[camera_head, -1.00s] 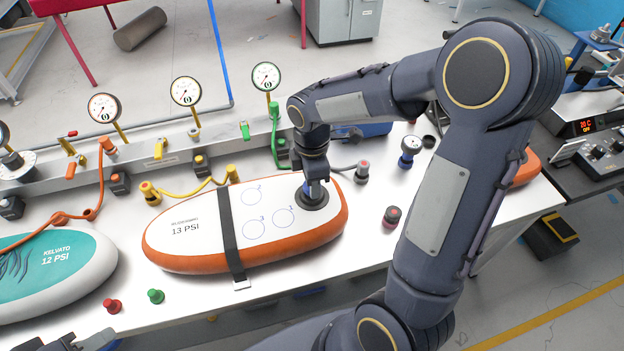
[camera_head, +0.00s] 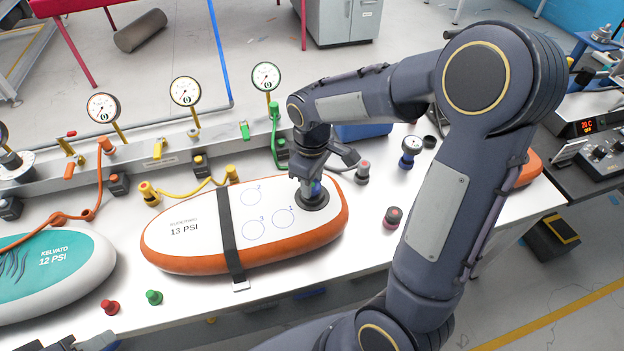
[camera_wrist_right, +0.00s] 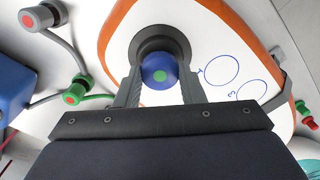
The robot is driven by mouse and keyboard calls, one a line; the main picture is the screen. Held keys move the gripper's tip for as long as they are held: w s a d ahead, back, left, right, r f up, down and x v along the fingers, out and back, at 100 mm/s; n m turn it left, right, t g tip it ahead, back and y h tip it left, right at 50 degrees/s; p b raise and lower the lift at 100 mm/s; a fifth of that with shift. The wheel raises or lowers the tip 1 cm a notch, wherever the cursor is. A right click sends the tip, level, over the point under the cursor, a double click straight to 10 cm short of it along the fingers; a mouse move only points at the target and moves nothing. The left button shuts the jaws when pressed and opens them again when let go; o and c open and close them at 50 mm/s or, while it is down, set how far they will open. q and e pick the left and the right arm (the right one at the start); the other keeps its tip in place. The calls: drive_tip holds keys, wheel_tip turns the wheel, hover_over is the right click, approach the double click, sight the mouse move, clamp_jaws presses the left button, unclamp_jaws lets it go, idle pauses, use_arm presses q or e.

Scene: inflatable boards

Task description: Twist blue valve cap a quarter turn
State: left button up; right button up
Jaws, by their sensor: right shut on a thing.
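The blue valve cap (camera_wrist_right: 159,66), with a green centre, sits in a dark round valve ring on the orange-rimmed white board (camera_head: 185,232) marked 13 PSI. My right gripper (camera_wrist_right: 160,88) points down at the valve, with one finger on each side of the cap, and is shut on it. In the head view the right gripper (camera_head: 311,188) is at the board's right end and mostly hides the cap. Part of what looks like my left gripper (camera_head: 88,342) shows at the bottom left edge; its jaws cannot be made out.
A dark strap (camera_head: 229,235) crosses the board. A teal board (camera_head: 40,265) lies to the left. A rail with gauges (camera_head: 186,92) and hoses runs behind. Red (camera_head: 110,307) and green (camera_head: 154,297) caps stand in front; a dark red-topped one (camera_head: 393,217) stands to the right.

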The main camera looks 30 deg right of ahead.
drive_tip(key=o, duration=1)
wheel_tip(320, 180, up, 8)
drive_tip(key=shift+f, duration=0.1)
drive_tip(key=s+a+m+t+y, duration=0.1)
drive_tip(key=s+m+t, duration=0.1)
drive_tip(key=s, duration=0.3)
drive_tip(key=s+a+m+t+y, duration=0.1)
drive_tip(key=s+m, duration=0.2)
drive_tip(key=s, duration=0.3)
drive_tip(key=s+a+m+t+y, duration=0.1)
drive_tip(key=s+a+m+t, duration=0.1)
drive_tip(key=s, duration=0.4)
drive_tip(key=shift+a+r+m+t+y, duration=0.1)
drive_tip(key=shift+r+m+t+y, duration=0.2)
drive_tip(key=shift+r+m+y, duration=0.15)
